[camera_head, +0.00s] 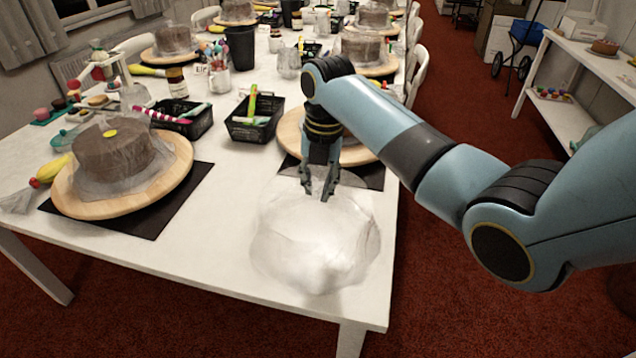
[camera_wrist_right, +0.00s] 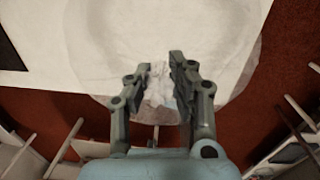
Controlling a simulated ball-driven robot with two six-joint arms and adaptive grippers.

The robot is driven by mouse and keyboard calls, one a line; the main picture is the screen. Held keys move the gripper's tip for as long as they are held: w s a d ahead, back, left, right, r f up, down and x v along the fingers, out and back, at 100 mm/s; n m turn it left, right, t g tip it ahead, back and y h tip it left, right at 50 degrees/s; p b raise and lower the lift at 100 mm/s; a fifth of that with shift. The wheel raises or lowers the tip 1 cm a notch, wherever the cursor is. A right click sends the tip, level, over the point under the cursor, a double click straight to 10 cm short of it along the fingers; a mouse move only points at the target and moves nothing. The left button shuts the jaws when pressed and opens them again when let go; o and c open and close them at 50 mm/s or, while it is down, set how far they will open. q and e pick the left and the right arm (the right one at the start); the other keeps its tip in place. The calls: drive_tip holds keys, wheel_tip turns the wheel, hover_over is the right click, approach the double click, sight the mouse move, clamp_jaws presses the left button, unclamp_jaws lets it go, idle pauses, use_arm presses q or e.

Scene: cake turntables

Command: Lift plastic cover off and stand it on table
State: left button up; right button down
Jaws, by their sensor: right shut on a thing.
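The clear, crumpled plastic cover (camera_head: 315,245) is at the near right corner of the white table (camera_head: 200,255), in front of a wooden turntable (camera_head: 290,133). My right gripper (camera_head: 329,192) is shut on the cover's far edge. In the right wrist view, a bunched fold of the cover (camera_wrist_right: 158,88) sits between the fingertips (camera_wrist_right: 168,72), and film spreads past the table edge over the red floor. I cannot tell whether the cover touches the table. My left gripper is out of view.
At the left, a film-covered brown cake (camera_head: 112,150) stands on another turntable (camera_head: 175,180) over a black mat (camera_head: 160,222). Black baskets (camera_head: 255,132) with tools stand between the turntables. Bare table lies left of the cover. A white shelf (camera_head: 590,60) stands at the right.

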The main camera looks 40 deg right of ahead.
drive_tip(key=shift+f, duration=0.3)
drive_tip(key=c, duration=1.1)
unclamp_jaws()
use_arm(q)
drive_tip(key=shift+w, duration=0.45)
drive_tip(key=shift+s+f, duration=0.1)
